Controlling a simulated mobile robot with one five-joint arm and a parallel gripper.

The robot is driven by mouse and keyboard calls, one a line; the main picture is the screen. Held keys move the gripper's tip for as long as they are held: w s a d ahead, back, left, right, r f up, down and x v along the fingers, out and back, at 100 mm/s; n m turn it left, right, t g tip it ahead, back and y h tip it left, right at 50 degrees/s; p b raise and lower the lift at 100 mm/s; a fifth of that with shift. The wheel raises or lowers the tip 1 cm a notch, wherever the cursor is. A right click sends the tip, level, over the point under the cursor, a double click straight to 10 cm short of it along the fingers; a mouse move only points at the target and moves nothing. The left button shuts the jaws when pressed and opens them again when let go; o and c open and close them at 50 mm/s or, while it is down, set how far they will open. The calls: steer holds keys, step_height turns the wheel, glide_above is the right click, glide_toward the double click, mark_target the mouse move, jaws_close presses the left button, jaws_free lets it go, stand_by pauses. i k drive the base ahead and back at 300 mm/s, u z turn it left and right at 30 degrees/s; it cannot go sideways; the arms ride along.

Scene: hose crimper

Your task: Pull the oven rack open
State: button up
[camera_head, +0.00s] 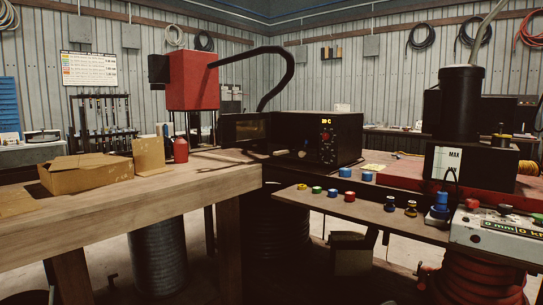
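A black oven (335,136) stands beyond the wooden bench, right of the middle. Its front has a lit yellow readout that seems to say 20 C and red controls below it. A dark panel with a window (246,130), which looks like the oven door, stands at the oven's left and seems swung open. A small pale piece (282,152) shows low by the oven's left edge; I cannot tell if it is part of the rack. The oven's inside is too dark to make out the rack. My gripper is not in view.
A wooden bench (150,208) crosses the left foreground, with a cardboard box (90,172) and a red bottle (181,150). A narrow shelf (345,207) with several coloured caps lies before the oven. A red machine (192,82) with a black hose stands behind. Floor shows between the bench and the shelf.

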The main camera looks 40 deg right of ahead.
mark_target(311, 154)
steer(key=u, duration=0.1)
steer(key=i, duration=1)
steer(key=z, duration=0.05)
